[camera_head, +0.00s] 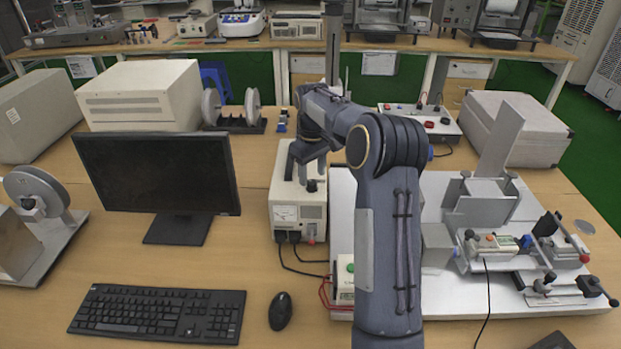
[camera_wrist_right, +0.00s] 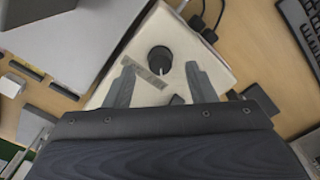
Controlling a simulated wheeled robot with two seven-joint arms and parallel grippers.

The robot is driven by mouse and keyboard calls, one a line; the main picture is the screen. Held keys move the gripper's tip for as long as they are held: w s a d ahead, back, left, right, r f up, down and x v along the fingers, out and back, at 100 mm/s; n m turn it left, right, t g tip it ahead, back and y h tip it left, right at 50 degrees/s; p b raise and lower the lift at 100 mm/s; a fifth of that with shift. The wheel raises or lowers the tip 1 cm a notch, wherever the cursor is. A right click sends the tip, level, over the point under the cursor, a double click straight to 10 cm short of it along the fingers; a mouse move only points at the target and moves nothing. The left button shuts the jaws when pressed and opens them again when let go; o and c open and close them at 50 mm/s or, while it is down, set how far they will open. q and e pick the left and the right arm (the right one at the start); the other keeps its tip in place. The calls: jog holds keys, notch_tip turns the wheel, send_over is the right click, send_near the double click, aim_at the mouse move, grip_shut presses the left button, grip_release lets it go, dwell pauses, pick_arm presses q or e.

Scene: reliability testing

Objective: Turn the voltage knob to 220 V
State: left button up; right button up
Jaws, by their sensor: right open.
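The voltage regulator (camera_head: 299,214) is a cream box with a meter on its front, standing right of the monitor. Its black round knob (camera_head: 312,186) is on the top face. In the right wrist view the knob (camera_wrist_right: 160,58) stands between the spread fingertips, with a grey marked plate (camera_wrist_right: 149,76) beside it. My right gripper (camera_head: 306,172) is open, pointing down over the box; it also shows in the wrist view (camera_wrist_right: 161,67). I see no contact with the knob. The scale markings are too small to read. My left gripper is out of view.
A monitor (camera_head: 158,175), keyboard (camera_head: 160,313) and mouse (camera_head: 281,311) lie to the left. Cables run from the regulator's front. A white platform (camera_head: 450,296) with metal test fixtures is at right. A reel stand (camera_head: 240,124) is behind.

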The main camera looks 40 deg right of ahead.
aim_at(312, 182)
jog(key=shift+f, duration=1.5)
jog(key=shift+w, duration=0.1)
jog(key=c, duration=1)
